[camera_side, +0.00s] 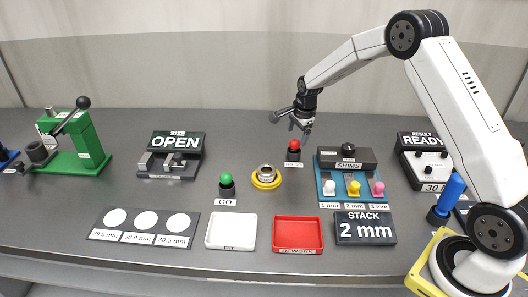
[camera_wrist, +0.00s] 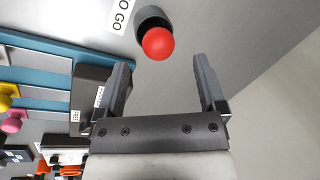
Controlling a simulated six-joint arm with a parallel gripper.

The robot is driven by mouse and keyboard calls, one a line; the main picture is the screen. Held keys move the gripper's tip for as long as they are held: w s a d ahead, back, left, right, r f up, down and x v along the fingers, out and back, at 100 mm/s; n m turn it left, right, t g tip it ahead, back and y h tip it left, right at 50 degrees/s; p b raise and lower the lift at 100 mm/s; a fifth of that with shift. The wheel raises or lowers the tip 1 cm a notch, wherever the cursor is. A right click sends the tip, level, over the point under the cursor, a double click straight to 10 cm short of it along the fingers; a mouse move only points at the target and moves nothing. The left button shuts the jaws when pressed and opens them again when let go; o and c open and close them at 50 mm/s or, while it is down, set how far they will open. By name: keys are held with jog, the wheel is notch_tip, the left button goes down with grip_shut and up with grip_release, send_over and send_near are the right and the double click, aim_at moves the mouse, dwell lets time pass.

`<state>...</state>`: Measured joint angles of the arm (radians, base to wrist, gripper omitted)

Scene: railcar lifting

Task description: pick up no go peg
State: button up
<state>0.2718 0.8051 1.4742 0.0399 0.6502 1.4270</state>
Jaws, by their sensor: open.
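The no go peg (camera_side: 293,147) has a round red knob on a dark base, with a white label in front of it. It stands upright on the grey table, left of the shims block. In the wrist view the red knob (camera_wrist: 158,43) shows just beyond the fingertips, roughly between their lines, with its "NO GO" label partly cut off. My gripper (camera_side: 290,121) is open and empty, above and close to the red knob. Both fingers (camera_wrist: 162,62) show apart in the wrist view, with nothing between them.
The shims block (camera_side: 347,160) with white, yellow and pink knobs stands right of the peg. A yellow ring stand (camera_side: 266,177) and the green go peg (camera_side: 227,184) are to the left. White (camera_side: 231,231) and red (camera_side: 298,234) trays lie in front. Table behind the peg is clear.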

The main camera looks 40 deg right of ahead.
aim_at(295, 141)
jog(key=shift+x, duration=2)
grip_shut()
